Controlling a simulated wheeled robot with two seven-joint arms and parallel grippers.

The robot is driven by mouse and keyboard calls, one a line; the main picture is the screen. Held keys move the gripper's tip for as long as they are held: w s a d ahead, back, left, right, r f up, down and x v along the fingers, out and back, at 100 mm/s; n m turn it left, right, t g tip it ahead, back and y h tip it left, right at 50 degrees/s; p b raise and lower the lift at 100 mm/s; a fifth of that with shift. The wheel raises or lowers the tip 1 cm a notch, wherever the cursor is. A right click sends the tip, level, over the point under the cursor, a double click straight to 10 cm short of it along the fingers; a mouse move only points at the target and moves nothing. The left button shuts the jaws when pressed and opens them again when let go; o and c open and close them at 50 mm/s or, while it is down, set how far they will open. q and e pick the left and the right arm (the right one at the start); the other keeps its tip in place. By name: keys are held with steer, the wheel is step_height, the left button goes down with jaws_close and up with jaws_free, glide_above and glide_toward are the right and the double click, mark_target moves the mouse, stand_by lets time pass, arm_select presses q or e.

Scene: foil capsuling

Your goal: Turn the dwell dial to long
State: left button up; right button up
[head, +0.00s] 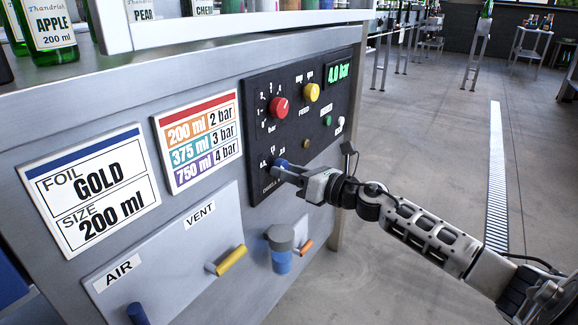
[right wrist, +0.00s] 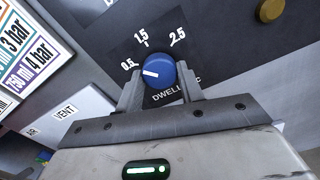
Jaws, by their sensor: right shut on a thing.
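The blue dwell dial (head: 281,163) is low on the black control panel (head: 255,100). In the right wrist view the dial (right wrist: 160,68) has marks 0.5, 1.5 and 2.5 around it, and its white pointer line points left, near the 0.5 side. My right gripper (head: 284,172) reaches in from the right and is shut on the dial. In the right wrist view its two fingers (right wrist: 160,88) stand on either side of the dial. My left gripper is not in view.
A yellow vent lever (head: 232,259) and a blue-grey cup-like part (head: 280,250) stick out below. Open floor lies right.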

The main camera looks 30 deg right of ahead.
arm_select(q)
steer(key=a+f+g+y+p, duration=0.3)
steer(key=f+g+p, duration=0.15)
steer(key=p, duration=0.55)
arm_select(e)
steer(key=m, duration=1.4)
steer(key=shift+r+m+p, duration=0.3)
steer(key=shift+p, duration=0.1)
steer(key=m+p, duration=0.1)
steer(key=m, duration=0.1)
steer(key=shift+m+p, duration=0.3)
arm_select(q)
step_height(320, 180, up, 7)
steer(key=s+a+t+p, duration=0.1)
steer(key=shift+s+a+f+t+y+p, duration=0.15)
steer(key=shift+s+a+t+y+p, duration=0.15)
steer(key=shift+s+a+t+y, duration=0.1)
arm_select(e)
steer(key=m, duration=0.3)
steer(key=shift+f, duration=0.15)
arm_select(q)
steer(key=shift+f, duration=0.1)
arm_select(e)
steer(key=shift+m, duration=0.3)
